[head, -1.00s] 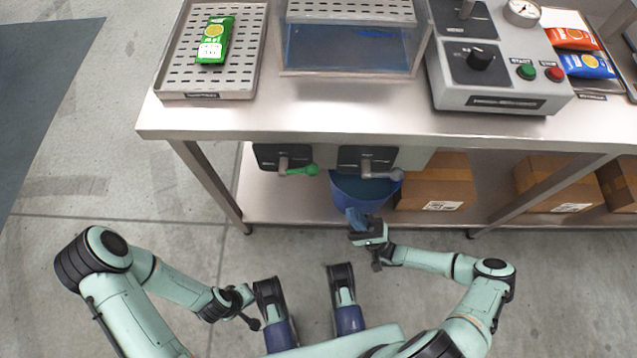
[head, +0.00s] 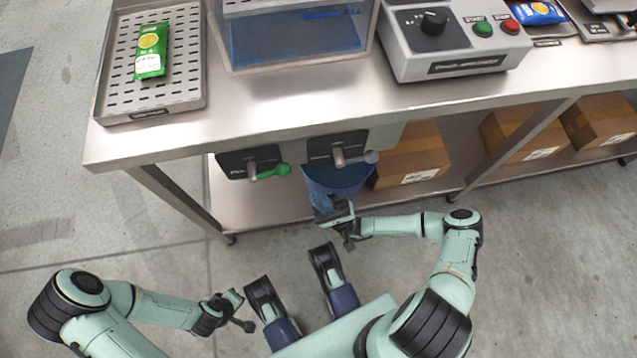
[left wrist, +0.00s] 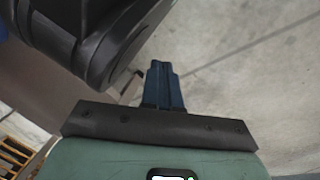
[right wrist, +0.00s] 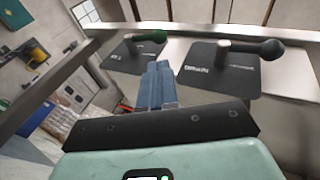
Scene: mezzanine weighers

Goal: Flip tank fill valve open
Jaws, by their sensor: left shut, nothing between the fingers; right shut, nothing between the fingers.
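Two valves are on dark plates under the bench's front edge. My right gripper (head: 322,203) is shut and empty, below the two valves and in front of a blue bucket, touching neither lever. My left gripper (head: 243,312) is shut and empty, low on the left, well away from the valves.
The blue bucket (head: 336,183) stands under the grey-lever valve. Cardboard boxes (head: 412,158) sit on the lower shelf to the right. Above are a clear water tank (head: 290,50), a perforated tray (head: 187,95) and a control box (head: 455,50). A bench leg (head: 180,203) stands left of the valves.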

